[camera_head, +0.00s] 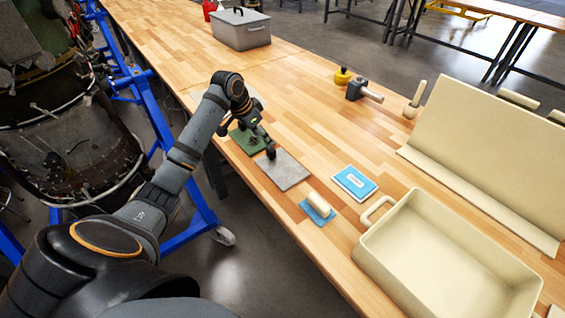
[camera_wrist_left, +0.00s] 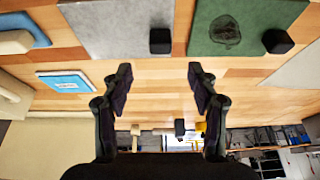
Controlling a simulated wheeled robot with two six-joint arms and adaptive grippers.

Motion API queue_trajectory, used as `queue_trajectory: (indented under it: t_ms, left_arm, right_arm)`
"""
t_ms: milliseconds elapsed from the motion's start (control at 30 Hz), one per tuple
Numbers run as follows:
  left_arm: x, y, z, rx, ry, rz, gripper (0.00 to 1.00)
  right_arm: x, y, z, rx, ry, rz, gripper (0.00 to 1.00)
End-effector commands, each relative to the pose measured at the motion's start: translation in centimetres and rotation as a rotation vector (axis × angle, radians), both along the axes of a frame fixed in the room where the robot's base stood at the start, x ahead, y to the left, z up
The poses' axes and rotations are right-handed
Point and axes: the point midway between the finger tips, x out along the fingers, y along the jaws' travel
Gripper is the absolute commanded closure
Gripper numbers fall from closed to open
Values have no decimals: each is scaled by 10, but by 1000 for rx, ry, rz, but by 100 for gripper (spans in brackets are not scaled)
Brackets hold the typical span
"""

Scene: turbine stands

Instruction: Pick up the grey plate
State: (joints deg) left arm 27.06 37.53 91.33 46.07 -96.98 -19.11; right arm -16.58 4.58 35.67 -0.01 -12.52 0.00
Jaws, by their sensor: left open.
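The grey plate (camera_head: 285,172) lies flat on the wooden bench, near its front edge. A small black block stands on its edge nearest the green plate. In the left wrist view the grey plate (camera_wrist_left: 110,28) is at the top left, with the black block (camera_wrist_left: 160,40) at its right edge. My left gripper (camera_head: 262,138) is above the bench beside the green plate (camera_head: 243,142) and the grey plate. In the left wrist view its two fingers (camera_wrist_left: 160,75) are wide apart with nothing between them. My right gripper is in neither view.
A blue-and-white box (camera_head: 354,183), a blue float with a pale handle (camera_head: 319,207) and a cream bin (camera_head: 445,262) stand to the right. A pale panel (camera_head: 490,150), a grey tool (camera_head: 362,90) and a metal box (camera_head: 241,29) are farther back.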

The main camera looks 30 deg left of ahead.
Motion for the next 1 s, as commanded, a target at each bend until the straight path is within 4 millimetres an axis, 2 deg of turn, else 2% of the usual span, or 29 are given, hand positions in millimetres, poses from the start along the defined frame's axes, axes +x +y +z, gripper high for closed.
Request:
queue_trajectory:
  t_ms: [33,100,200,267,400,533,700,833,967,1000]
  left_arm:
    - [3,-3,-8,-5,3,0,41]
    - [7,-5,-20,-5,3,1,41]
    - [12,-6,-31,-3,1,0,41]
    - [13,-6,-35,-2,1,0,41]
    - [14,-7,-38,-2,2,0,41]
    - [19,-10,-56,-5,4,2,41]
    - [27,-12,-81,-2,1,0,41]
    - [29,-12,-85,0,-1,0,41]
    - [29,-12,-85,0,0,0,41]
    - [29,-12,-85,0,0,0,46]
  right_arm:
    - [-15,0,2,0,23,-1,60]
    - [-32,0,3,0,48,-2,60]
    - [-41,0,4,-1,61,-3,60]
    - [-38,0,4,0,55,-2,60]
    - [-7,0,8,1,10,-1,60]
    - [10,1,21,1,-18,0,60]
    - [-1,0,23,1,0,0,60]
    - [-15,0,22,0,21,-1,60]
    - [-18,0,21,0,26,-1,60]
    - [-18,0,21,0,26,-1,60]
